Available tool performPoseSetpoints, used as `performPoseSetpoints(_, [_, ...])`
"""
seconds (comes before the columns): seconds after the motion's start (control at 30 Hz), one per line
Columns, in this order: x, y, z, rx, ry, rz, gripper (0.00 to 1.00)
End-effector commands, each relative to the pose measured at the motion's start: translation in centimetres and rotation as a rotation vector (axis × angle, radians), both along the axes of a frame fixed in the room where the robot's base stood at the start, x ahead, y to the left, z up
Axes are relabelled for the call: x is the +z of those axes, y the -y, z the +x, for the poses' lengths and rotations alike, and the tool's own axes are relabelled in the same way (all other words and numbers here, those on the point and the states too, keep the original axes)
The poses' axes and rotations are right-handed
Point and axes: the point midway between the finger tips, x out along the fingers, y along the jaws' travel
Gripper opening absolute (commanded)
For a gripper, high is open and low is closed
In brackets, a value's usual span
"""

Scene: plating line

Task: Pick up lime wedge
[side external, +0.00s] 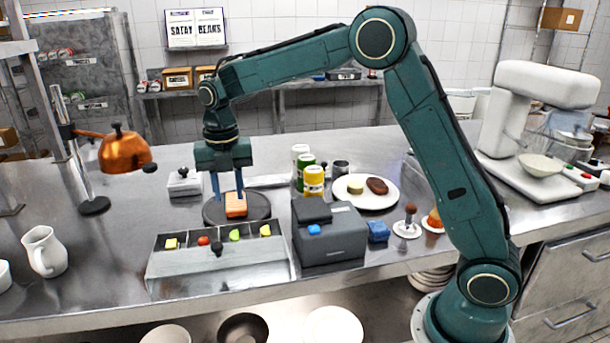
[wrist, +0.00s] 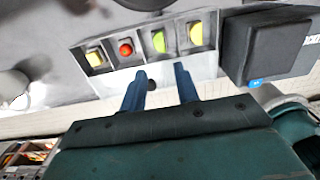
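The lime wedge (side external: 235,235) is green and sits in one compartment of a grey divided tray (side external: 218,271). It also shows in the wrist view (wrist: 159,41), just beyond my fingertips. A red piece (side external: 203,240) is on one side of it and a yellow piece (side external: 265,230) on the other. My gripper (side external: 228,196) points down with its two blue fingers apart and nothing between them. In the wrist view my gripper (wrist: 160,70) has its tips apart, with the tray behind them.
A dark grey box-shaped machine (side external: 335,241) stands close to the tray's right. Bottles (side external: 313,180) and a white plate (side external: 385,199) are farther back. A white pitcher (side external: 44,252) is at left.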

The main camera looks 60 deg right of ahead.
Motion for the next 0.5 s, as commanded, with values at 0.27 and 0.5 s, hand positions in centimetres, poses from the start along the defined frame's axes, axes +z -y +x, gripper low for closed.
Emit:
performPoseSetpoints(0.27, [-4.2,0.0,0.0,-0.001,-0.003,0.0,0.31])
performPoseSetpoints(0.5, [-5.9,0.0,0.0,-0.001,-0.001,0.0,0.31])
